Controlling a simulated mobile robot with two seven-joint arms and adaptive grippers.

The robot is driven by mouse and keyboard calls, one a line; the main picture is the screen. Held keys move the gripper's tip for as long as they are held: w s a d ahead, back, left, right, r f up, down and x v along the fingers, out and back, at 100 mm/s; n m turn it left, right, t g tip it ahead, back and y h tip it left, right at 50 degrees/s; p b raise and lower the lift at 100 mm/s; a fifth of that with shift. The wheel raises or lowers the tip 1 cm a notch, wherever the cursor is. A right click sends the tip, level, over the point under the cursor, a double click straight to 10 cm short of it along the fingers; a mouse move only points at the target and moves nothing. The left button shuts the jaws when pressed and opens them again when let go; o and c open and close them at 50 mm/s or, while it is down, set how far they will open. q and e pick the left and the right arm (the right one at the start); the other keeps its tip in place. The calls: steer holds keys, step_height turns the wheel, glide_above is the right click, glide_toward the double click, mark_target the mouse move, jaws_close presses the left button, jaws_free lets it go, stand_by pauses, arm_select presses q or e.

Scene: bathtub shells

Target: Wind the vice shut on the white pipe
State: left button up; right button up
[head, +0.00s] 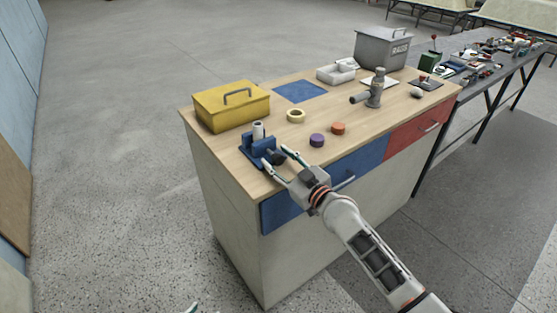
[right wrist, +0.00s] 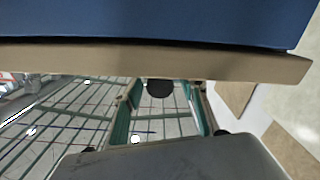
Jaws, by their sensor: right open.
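The blue vice (head: 257,152) stands at the front left corner of the wooden worktop. The white pipe (head: 258,132) stands upright at the vice; I cannot tell if the jaws touch it. A dark round handle (head: 278,157) is on the vice's front side. My right gripper (head: 275,158) is open, its fingers reaching to either side of this handle. In the right wrist view, the dark round end (right wrist: 160,88) shows between the open fingers (right wrist: 160,112). At the bottom edge of the head view, a small tip (head: 191,308) seems to be my left gripper, mostly cut off.
The worktop (head: 232,165) also holds a yellow toolbox (head: 231,107), tape roll (head: 296,116), purple (head: 317,140) and orange (head: 338,128) discs, blue mat (head: 299,91), grey pipe fitting (head: 375,90) and grey bin (head: 382,49). A blue drawer (head: 348,178) lies below the arm.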

steer(key=c, duration=1.1)
steer(key=shift+m, duration=0.3)
steer(key=m, duration=0.3)
steer(key=shift+p, duration=0.35)
steer(key=shift+m, duration=1.6)
steer(key=o, duration=1.1)
